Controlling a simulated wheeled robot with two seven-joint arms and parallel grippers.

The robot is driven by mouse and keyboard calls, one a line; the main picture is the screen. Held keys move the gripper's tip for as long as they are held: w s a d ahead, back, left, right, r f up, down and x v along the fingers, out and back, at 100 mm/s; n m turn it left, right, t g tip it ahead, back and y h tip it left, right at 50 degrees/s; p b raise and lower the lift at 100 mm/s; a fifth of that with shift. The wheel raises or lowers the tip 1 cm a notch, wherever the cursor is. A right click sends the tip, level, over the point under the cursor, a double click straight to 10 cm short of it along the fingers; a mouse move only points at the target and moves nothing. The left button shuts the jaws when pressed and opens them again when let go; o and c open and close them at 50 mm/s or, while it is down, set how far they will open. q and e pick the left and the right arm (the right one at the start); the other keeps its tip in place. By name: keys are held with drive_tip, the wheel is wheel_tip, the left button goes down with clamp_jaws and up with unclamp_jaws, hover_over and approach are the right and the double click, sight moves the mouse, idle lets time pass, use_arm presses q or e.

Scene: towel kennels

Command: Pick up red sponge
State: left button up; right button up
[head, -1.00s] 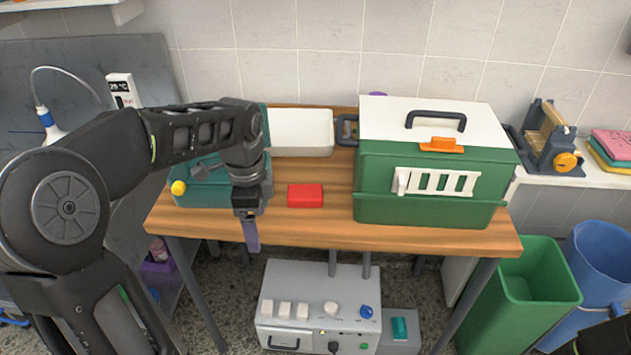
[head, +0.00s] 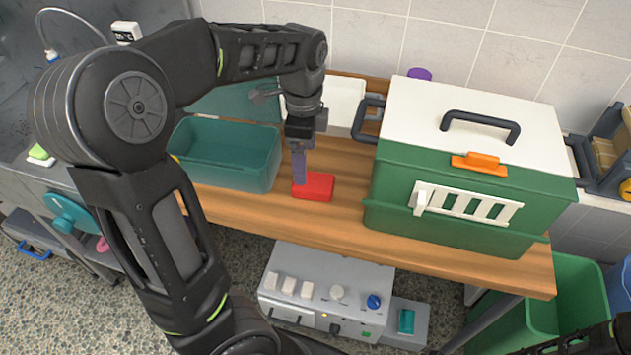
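The red sponge (head: 317,187) lies flat on the wooden table (head: 420,243), between the teal bin and the green carrier. My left gripper (head: 299,182) points down at the sponge's left end, its purple finger overlapping that end in the head view. Only one finger shows, seen edge-on, so I cannot tell how far the fingers are apart or whether they touch the sponge. My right gripper is not in view; only a dark part of my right arm shows at the bottom right.
A teal open bin (head: 225,155) stands left of the sponge. A green carrier (head: 460,170) with white lid and black handle stands close on the right. A white tray (head: 345,105) is behind. A grey control box (head: 325,285) sits below the table's front edge.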

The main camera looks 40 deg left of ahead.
use_arm(q)
drive_tip(key=shift+f, duration=1.3)
drive_tip(key=shift+d+f+p, duration=0.15)
drive_tip(key=shift+f+p, duration=0.05)
drive_tip(key=shift+f, duration=1.15)
drive_tip(key=shift+d+f+p, duration=0.1)
drive_tip(key=shift+f+p, duration=0.1)
drive_tip(key=shift+f, duration=1.1)
drive_tip(key=shift+s, duration=0.1)
drive_tip(key=c, duration=1.4)
wheel_tip(320, 180, up, 10)
drive_tip(key=shift+r, duration=0.1)
